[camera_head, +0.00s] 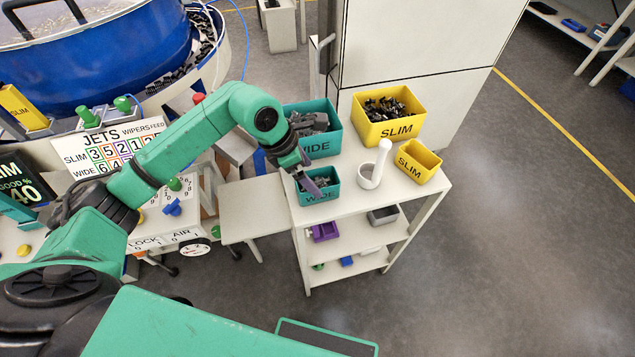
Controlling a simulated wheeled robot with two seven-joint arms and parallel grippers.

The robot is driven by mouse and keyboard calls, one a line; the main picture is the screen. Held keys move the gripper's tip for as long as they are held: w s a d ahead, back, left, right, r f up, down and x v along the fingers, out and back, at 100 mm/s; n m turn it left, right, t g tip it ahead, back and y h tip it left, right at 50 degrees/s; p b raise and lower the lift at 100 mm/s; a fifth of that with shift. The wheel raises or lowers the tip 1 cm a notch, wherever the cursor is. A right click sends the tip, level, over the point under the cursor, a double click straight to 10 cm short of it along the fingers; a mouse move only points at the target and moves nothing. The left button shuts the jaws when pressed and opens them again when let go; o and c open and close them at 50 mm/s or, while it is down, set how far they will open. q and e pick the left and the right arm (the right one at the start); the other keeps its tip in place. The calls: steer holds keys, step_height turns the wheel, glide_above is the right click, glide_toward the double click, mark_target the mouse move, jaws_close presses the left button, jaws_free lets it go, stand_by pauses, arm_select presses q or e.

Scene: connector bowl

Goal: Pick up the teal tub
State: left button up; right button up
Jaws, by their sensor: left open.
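A small teal tub (321,196) marked WIDE stands upright at the left front of the white shelf unit's top, with dark parts in it. A larger teal bin (326,146), also marked WIDE and filled with dark parts, stands behind it. My left gripper (311,184) comes down from above at the small tub's left side. It is open, with its fingers over or at the tub's rim. The gripper hides part of the tub, and I cannot tell whether it touches. My right gripper is out of view.
The shelf unit's top (345,202) also holds a large yellow bin (397,130) marked SLIM, a small yellow tub (414,165) and a white ring-shaped holder (371,175). A side table (253,208) adjoins on the left. Open floor lies to the right.

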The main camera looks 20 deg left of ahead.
mark_target(318, 184)
arm_select(q)
steer(key=p+x, duration=0.2)
steer(key=x, duration=0.2)
steer(key=shift+d+f, duration=0.15)
steer(key=shift+w+d+f, duration=0.1)
steer(key=shift+f, duration=0.35)
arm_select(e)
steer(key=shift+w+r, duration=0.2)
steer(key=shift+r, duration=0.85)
arm_select(q)
steer(key=c, duration=1.3)
steer(key=shift+c, duration=0.2)
steer(key=shift+r, duration=0.1)
